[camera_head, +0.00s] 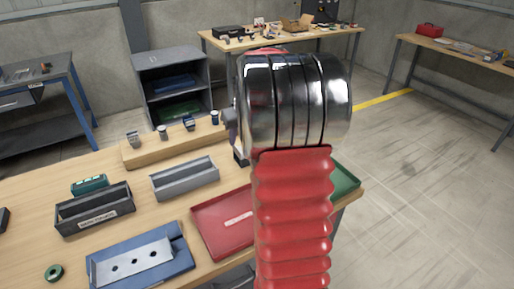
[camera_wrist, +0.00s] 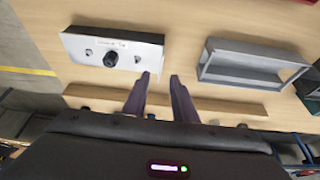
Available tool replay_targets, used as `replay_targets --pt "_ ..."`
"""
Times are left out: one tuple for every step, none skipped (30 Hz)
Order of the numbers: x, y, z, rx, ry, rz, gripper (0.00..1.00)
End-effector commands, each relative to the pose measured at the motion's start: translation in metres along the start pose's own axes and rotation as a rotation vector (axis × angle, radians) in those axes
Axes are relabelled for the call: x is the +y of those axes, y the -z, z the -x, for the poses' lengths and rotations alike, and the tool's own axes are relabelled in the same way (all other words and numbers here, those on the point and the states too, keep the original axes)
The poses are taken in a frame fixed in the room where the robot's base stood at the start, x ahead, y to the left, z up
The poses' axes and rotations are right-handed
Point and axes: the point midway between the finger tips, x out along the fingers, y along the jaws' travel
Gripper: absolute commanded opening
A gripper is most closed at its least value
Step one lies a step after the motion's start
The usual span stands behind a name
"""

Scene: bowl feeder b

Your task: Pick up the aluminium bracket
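I cannot tell for sure which piece is the aluminium bracket. Several small parts stand on a wooden ledge in the head view; the leftmost, a small grey metal piece (camera_head: 132,139), could be it. A bright metal plate with holes (camera_head: 130,262) lies on a blue block in front. In the wrist view, my gripper (camera_wrist: 160,76) is open, with two dark fingers apart and nothing between them. It points over the wooden ledge (camera_wrist: 210,106) toward the bench top. The gripper body covers most of the ledge's parts in the wrist view.
The bench also holds a dark labelled bin (camera_head: 95,212), a red tray (camera_head: 222,225), a green tray (camera_head: 345,180) and a green ring (camera_head: 54,273).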

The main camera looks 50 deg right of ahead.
Motion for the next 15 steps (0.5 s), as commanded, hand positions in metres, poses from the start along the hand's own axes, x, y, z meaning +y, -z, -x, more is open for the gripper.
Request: replay_targets --pt "0.000 0.000 0.000 0.000 0.000 0.000 0.25" --pt "0.000 0.000 0.000 0.000 0.000 0.000 0.25" --pt "0.000 0.000 -0.001 -0.001 0.000 0.000 0.25" --pt "0.000 0.000 -0.003 -0.001 0.000 0.000 0.25" --pt "0.000 -0.001 -0.005 -0.001 0.000 0.000 0.25" --pt "0.000 -0.001 -0.008 -0.002 0.001 0.000 0.25" --pt "-0.001 -0.001 -0.011 -0.003 0.001 0.000 0.25" --pt "-0.001 -0.002 -0.015 -0.004 0.002 0.000 0.25" --pt "-0.001 -0.002 -0.021 -0.004 0.002 0.000 0.25" --pt "-0.001 -0.003 -0.025 -0.003 0.001 0.000 0.25" --pt "-0.001 -0.003 -0.029 -0.003 0.001 0.000 0.25" --pt "-0.001 -0.004 -0.035 -0.004 0.002 0.000 0.25" --pt "-0.001 -0.003 -0.039 -0.004 0.001 0.000 0.25" --pt "-0.001 -0.003 -0.042 -0.003 0.001 0.001 0.25" --pt "-0.001 -0.003 -0.046 -0.002 0.001 0.001 0.25"
